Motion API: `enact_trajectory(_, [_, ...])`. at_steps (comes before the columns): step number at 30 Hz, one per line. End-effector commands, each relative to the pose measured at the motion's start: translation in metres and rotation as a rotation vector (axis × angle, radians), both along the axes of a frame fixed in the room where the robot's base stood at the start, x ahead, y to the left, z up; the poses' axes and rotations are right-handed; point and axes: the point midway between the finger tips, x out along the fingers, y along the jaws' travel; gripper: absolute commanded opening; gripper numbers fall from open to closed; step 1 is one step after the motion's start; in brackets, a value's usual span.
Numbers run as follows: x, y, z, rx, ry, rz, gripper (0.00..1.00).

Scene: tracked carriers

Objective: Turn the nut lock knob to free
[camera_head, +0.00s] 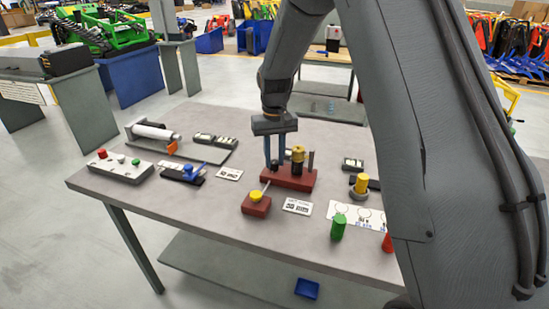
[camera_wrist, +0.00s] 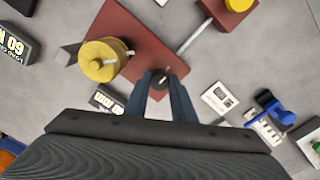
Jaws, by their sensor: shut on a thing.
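A dark round knob (camera_wrist: 160,80) with a light mark on its top stands on the red base (camera_wrist: 132,30). My gripper (camera_wrist: 165,84) is shut on this knob from above, one finger on each side. In the head view my gripper (camera_head: 275,164) points straight down at the left part of the red base (camera_head: 290,182). I cannot read which setting the knob's mark points to.
A small red block with a yellow knob (camera_head: 256,197) sits in front, with a thin rod towards the base. A blue-handled device (camera_head: 187,172) and a grey box with buttons (camera_head: 118,166) lie left. A green cylinder (camera_head: 338,227) stands front right. Labels lie between them.

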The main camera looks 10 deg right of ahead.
Motion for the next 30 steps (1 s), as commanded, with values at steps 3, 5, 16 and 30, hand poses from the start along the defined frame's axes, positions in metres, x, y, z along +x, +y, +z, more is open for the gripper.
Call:
enact_trajectory(3, [0.001,0.0,0.001,0.0,-0.002,-0.003,0.01])
enact_trajectory(5, [0.001,0.0,0.001,0.001,-0.002,-0.002,0.01])
enact_trajectory(16, [0.0,0.0,0.001,0.0,-0.001,-0.001,0.42])
enact_trajectory(30, [0.002,0.0,0.032,0.001,-0.006,-0.001,0.42])
